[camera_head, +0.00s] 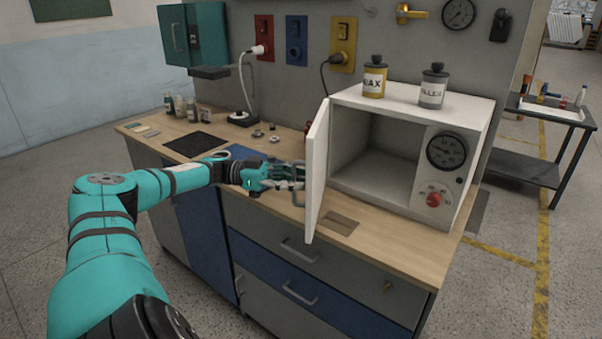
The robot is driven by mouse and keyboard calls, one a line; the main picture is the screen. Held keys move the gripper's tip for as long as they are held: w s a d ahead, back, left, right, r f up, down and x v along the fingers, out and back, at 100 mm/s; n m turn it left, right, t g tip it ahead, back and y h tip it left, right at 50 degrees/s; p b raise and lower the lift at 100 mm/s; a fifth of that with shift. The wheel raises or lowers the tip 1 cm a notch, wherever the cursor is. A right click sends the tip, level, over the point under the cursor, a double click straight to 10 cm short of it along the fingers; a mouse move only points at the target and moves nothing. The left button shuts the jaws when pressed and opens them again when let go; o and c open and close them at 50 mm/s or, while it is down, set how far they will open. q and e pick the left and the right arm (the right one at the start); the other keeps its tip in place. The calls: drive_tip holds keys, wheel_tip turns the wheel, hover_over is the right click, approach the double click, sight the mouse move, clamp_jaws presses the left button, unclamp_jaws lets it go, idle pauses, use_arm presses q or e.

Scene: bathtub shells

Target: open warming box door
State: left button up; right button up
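The white warming box (459,111) stands on the right part of the wooden workbench. Its door (316,172) is swung wide open to the left, and the empty grey inside of the box shows. A grey handle (298,183) is on the door's outer face. My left gripper (290,180) is at this handle, on the left side of the door. The fingers overlap the handle in the picture, and I cannot tell whether they are closed around it. My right gripper is not in view.
A yellow-labelled WAX can (374,78) and a grey FILLER can (433,86) stand on top of the box. Small bottles (179,106) and a dark mat (194,144) are on the bench's left part. Drawers (290,254) are below the bench top (390,228).

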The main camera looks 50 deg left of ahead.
use_arm(q)
drive_tip(key=shift+w+d, duration=0.1)
drive_tip(key=shift+d, duration=0.1)
drive_tip(key=shift+a, duration=0.1)
drive_tip(key=v, duration=1.2)
